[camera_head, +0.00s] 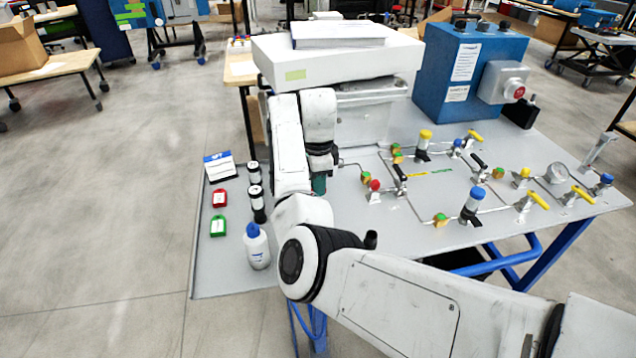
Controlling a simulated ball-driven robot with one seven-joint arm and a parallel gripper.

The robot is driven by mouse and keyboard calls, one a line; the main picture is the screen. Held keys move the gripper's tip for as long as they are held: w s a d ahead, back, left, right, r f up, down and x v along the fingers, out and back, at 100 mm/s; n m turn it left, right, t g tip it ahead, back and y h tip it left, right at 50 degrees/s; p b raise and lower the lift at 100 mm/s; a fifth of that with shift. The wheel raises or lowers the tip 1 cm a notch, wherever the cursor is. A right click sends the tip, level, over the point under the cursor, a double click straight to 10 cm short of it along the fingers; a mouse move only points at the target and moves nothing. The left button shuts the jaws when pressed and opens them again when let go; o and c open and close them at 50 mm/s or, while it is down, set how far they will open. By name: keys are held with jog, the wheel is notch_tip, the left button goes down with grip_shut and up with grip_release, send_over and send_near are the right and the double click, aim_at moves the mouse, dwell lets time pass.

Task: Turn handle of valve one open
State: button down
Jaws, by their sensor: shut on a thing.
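My gripper (321,162) points down at the left of the pipework, close beside the box's front; its fingertips are mostly hidden by my arm. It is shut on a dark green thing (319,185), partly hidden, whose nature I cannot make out. Lever valves stand on the grey table: black handles (400,173) and (479,160) at the left and middle, yellow handles (475,137), (539,200) and (583,195) further right. I cannot tell which is valve one; no number is readable. The visible levers stand apart from my gripper.
The grey table (560,230) carries thin pipes with blue, yellow and red-topped fittings. A white box (330,60) and a blue cabinet (462,70) stand behind. A blue-capped bottle (257,250), black-and-white cylinders (256,200) and red and green tags (218,226) are at left.

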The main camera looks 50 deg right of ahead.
jog(key=shift+w+d+n+p, duration=0.1)
jog(key=shift+n+p, duration=0.2)
jog(key=shift+w+d+r+n+p, duration=0.1)
jog(key=shift+w+r+n+p, duration=0.05)
jog(key=shift+n+p, duration=0.35)
jog(key=shift+w+d+n+p, duration=0.15)
jog(key=shift+w+n+p, duration=0.25)
jog(key=shift+n+p, duration=0.6)
jog(key=n, duration=0.1)
jog(key=w+n, duration=0.1)
jog(key=n, duration=0.1)
jog(key=n+p, duration=0.1)
jog(key=n, duration=0.1)
jog(key=shift+w, duration=0.35)
jog(key=n, duration=0.1)
jog(key=w+n, duration=0.1)
jog(key=n, duration=0.2)
jog(key=shift+w+a+n+p, duration=0.2)
jog(key=shift+a+n+p, duration=0.05)
jog(key=shift+n+p, duration=0.1)
jog(key=shift+w+a+n+p, duration=0.1)
jog(key=shift+w+a+n, duration=0.1)
jog(key=shift+n, duration=0.6)
jog(key=shift+w+a+n+p, duration=0.1)
jog(key=shift+w+a+n, duration=0.15)
jog(key=shift+n, duration=0.5)
jog(key=shift+w+a+n+p, duration=0.1)
jog(key=shift+w+a+n, duration=0.1)
jog(key=shift+n, duration=0.6)
